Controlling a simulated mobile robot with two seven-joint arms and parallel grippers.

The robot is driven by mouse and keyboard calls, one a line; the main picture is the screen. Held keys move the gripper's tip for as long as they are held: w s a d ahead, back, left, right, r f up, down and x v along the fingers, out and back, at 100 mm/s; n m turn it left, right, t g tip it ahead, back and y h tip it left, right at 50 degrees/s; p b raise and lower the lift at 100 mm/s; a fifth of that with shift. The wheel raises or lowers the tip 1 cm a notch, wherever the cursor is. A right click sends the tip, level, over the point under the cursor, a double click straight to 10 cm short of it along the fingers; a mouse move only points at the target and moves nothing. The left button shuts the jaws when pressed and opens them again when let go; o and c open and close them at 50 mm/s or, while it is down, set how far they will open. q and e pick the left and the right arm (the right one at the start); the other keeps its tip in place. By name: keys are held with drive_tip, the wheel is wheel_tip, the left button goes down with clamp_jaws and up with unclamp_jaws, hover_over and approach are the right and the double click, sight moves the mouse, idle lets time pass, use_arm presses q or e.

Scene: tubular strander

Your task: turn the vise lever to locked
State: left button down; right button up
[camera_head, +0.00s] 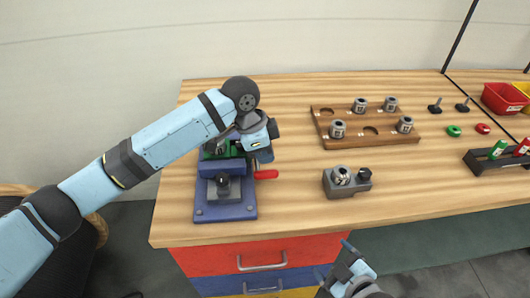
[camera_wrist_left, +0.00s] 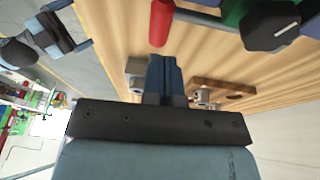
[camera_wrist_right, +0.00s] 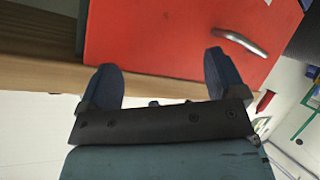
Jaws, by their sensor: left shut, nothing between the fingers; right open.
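The blue vise (camera_head: 225,208) stands near the left front of the wooden table, with a green part partly hidden under my left arm. Its red lever (camera_head: 266,174) sticks out to the right, near the table's front. In the left wrist view the red lever (camera_wrist_left: 160,22) lies just beyond my left fingertips (camera_wrist_left: 163,60), which are shut with nothing between them. In the head view my left gripper (camera_head: 266,150) is above the vise's right side; contact with the lever cannot be told. My right gripper (camera_head: 345,262) is open and empty, below the table's front edge; its fingers show apart (camera_wrist_right: 160,78).
A grey fixture block (camera_head: 346,184) stands right of the vise. Behind it lies a wooden board (camera_head: 365,128) with several metal collars. Bolts, green and red rings, a dark rack (camera_head: 490,160) and a red bin (camera_head: 503,97) are at right.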

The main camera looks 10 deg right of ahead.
use_arm(q)
drive_tip(key=shift+r+p, duration=0.1)
drive_tip(key=shift+p, duration=0.8)
drive_tip(key=shift+s+p, duration=0.15)
drive_tip(key=shift+p, duration=0.2)
drive_tip(key=shift+f, duration=0.35)
use_arm(e)
drive_tip(key=f+m, duration=0.1)
drive_tip(key=m, duration=0.1)
drive_tip(key=s+f+m+g, duration=0.1)
drive_tip(key=f+m, duration=0.1)
drive_tip(key=s+f+m, duration=0.1)
drive_tip(key=m, duration=0.2)
drive_tip(key=shift+s+a+f, duration=0.15)
drive_tip(key=shift+a, duration=0.2)
